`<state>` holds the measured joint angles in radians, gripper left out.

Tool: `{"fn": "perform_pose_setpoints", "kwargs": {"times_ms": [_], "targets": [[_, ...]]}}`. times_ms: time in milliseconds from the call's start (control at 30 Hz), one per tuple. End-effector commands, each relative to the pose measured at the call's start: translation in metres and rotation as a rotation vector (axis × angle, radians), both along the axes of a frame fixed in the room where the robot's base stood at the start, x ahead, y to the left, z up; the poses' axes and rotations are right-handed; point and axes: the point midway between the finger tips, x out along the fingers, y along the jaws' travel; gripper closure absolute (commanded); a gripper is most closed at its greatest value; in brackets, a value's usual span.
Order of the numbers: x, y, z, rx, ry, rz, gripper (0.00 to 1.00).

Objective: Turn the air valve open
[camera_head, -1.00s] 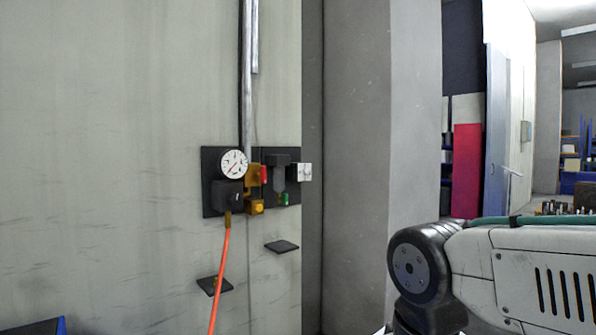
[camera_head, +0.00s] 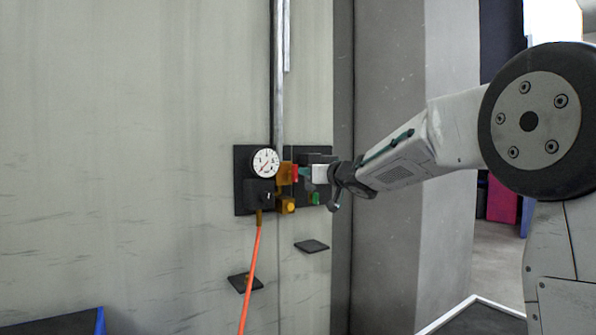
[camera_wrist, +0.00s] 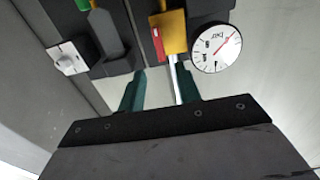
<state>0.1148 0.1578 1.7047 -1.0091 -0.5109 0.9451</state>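The air valve is a brass-yellow body (camera_head: 285,174) with a red handle (camera_head: 295,173) on a dark wall panel, right of the round pressure gauge (camera_head: 265,163). My gripper (camera_head: 305,173) reaches in from the right, its teal fingers near the red handle. In the wrist view, which is turned over, the red handle (camera_wrist: 156,42) is just beyond the two spread fingertips of my gripper (camera_wrist: 161,75). The gripper is open, and nothing shows between the fingers except the wall and pipe behind. I cannot tell whether a finger touches the handle.
A white switch box (camera_head: 320,174) and a dark filter unit (camera_wrist: 108,35) with a green part (camera_head: 316,198) sit close beside the valve. An orange hose (camera_head: 250,275) hangs below the gauge. Small dark shelves (camera_head: 311,246) stick out lower down. A grey pillar (camera_head: 395,90) stands to the right.

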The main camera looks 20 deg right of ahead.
Motion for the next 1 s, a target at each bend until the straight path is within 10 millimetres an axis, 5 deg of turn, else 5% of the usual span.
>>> {"fn": "perform_pose_setpoints", "kwargs": {"times_ms": [433,833,1000], "targets": [[0.061,0.02,-0.001,0.001,-0.001,0.003,0.66],[0.071,0.024,0.0,0.0,-0.001,0.003,0.66],[0.071,0.024,0.0,0.0,-0.001,0.002,1.0]]}}
